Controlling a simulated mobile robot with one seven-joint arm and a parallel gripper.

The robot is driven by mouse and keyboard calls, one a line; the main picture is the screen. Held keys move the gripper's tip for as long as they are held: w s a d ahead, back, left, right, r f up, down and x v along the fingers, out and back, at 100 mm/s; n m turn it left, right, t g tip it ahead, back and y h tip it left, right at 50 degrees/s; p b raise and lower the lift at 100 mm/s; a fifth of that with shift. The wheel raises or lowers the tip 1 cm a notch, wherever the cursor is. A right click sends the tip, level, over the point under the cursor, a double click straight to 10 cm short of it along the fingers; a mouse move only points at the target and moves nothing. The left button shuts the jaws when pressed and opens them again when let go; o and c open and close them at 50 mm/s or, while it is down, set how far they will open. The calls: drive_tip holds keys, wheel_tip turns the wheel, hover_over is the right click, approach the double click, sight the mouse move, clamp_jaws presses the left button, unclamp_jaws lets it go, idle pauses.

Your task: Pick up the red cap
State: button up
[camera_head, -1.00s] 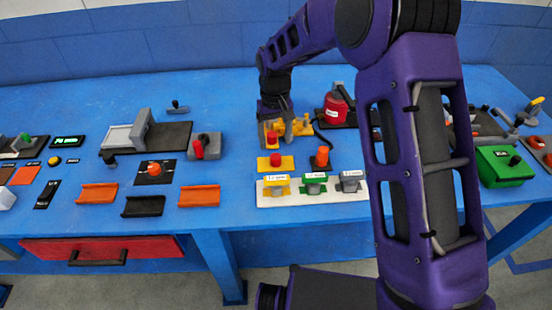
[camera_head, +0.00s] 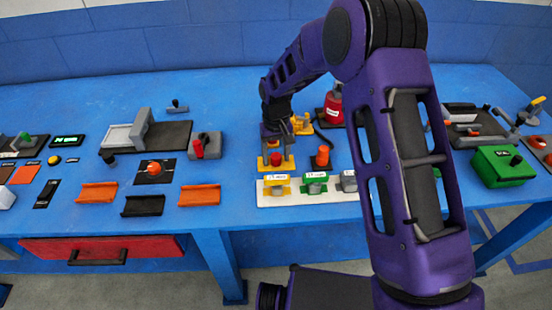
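The red cap (camera_head: 275,160) sits upright on a yellow base plate (camera_head: 286,168), near the front edge of the blue table. My gripper (camera_head: 276,154) points down directly over it, with its fingers around the cap's left and right sides. The fingers look apart. I cannot tell whether they touch the cap. Part of the yellow base and the back of the cap are hidden by the gripper.
An orange cap on a dark base (camera_head: 322,157) stands close on the right. A white rack (camera_head: 270,201) with labelled yellow, green and grey holders lies in front. A yellow fixture (camera_head: 302,124) and a red canister (camera_head: 333,107) stand behind.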

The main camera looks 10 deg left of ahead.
clamp_jaws()
drive_tip(key=shift+r, duration=0.15)
